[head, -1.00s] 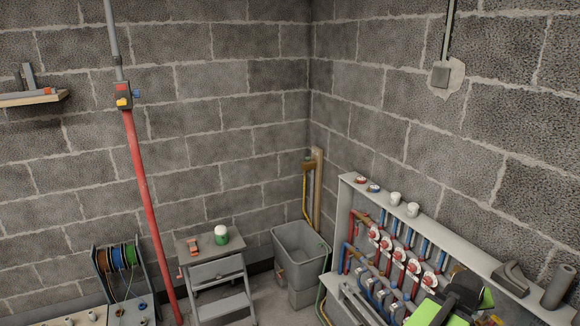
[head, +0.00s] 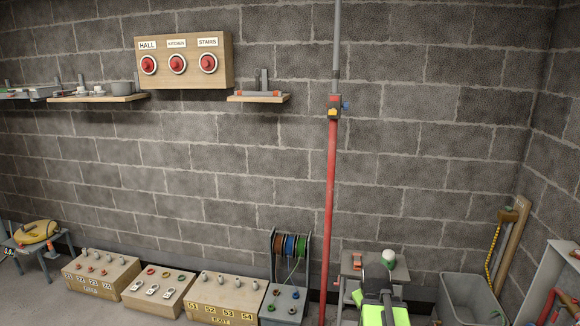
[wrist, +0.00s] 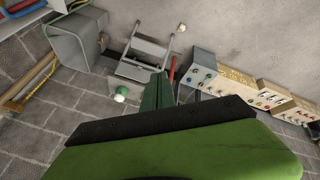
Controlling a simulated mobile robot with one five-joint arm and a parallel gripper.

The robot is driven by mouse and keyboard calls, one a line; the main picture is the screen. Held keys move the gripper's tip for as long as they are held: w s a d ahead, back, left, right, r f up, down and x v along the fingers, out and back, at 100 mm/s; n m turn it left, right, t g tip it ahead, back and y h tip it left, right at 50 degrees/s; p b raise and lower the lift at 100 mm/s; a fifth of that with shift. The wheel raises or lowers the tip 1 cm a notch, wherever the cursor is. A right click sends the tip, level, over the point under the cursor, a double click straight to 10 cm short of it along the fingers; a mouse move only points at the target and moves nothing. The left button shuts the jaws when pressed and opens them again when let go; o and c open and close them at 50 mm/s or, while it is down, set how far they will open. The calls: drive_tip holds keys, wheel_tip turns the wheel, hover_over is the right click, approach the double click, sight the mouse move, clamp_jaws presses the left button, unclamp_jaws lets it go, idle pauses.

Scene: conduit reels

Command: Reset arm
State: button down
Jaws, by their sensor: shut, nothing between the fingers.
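My arm's green and black end shows at the bottom of the head view, in front of a grey step stool (head: 400,272). In the wrist view my gripper (wrist: 158,88) shows as two dark green fingers close together, shut and empty.
A red pole (head: 331,200) stands left of my arm. A cable reel rack (head: 273,262) and labelled boxes (head: 222,298) line the wall further left. A grey bin (head: 470,295) stands to the right. A wall panel with red buttons (head: 185,82) hangs upper left.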

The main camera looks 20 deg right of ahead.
drive_tip(key=w+a+n+y, duration=0.15)
drive_tip(key=w+a, duration=0.25)
drive_tip(key=a, duration=1.1)
drive_tip(key=s+a+f+n+g+y, duration=0.1)
drive_tip(key=s+a+f+g, duration=0.1)
drive_tip(key=a, duration=1.4)
drive_tip(key=s+m, duration=0.1)
drive_tip(key=s+m+g, duration=0.1)
drive_tip(key=s, duration=0.1)
drive_tip(key=s+m+g, duration=0.1)
drive_tip(key=s, duration=0.1)
drive_tip(key=shift+a+f+y, duration=0.25)
drive_tip(key=shift+f, duration=0.05)
drive_tip(key=shift+d, duration=0.1)
